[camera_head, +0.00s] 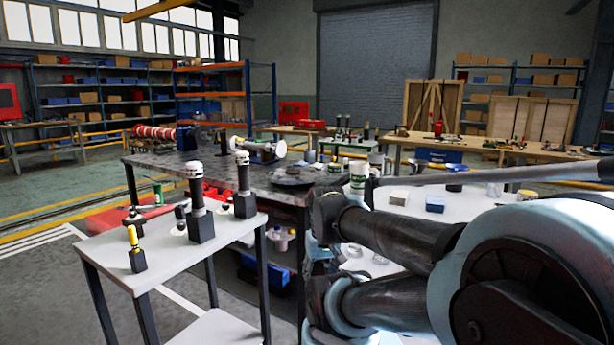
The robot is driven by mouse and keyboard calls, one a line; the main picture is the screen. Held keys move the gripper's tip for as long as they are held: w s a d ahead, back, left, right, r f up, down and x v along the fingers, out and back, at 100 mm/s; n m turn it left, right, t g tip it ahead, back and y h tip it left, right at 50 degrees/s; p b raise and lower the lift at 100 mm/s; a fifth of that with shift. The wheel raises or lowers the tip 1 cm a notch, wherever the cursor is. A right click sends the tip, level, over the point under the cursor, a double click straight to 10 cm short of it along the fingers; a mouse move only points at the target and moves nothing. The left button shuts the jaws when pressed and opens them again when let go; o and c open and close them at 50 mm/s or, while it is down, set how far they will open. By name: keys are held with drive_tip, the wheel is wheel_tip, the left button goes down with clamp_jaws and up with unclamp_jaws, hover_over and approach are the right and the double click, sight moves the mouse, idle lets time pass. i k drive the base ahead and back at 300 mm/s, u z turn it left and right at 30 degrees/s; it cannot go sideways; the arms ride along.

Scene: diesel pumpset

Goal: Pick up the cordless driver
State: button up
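A white-topped stand (170,262) is at the front left and carries several tools in black holders. Two tall dark tools with pale heads stand upright there, a nearer one (195,192) and a farther one (243,178). Either may be the cordless driver; I cannot tell which. A small tool with a yellow handle (132,237) stands in a black holder near the stand's left edge. My arm fills the right foreground, and my gripper is not visible.
A dark-topped workbench (165,161) with machine parts stands behind the white stand. A light table (475,205) with small boxes and cups is behind my arm. Open floor (50,285) lies left of the stand. Shelves and wooden crates line the back.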

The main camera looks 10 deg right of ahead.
sight(194, 171)
drive_tip(key=u, duration=0.5)
drive_tip(key=k, duration=1.65)
drive_tip(key=z, duration=0.6)
drive_tip(key=i, duration=1)
drive_tip(key=u, duration=0.05)
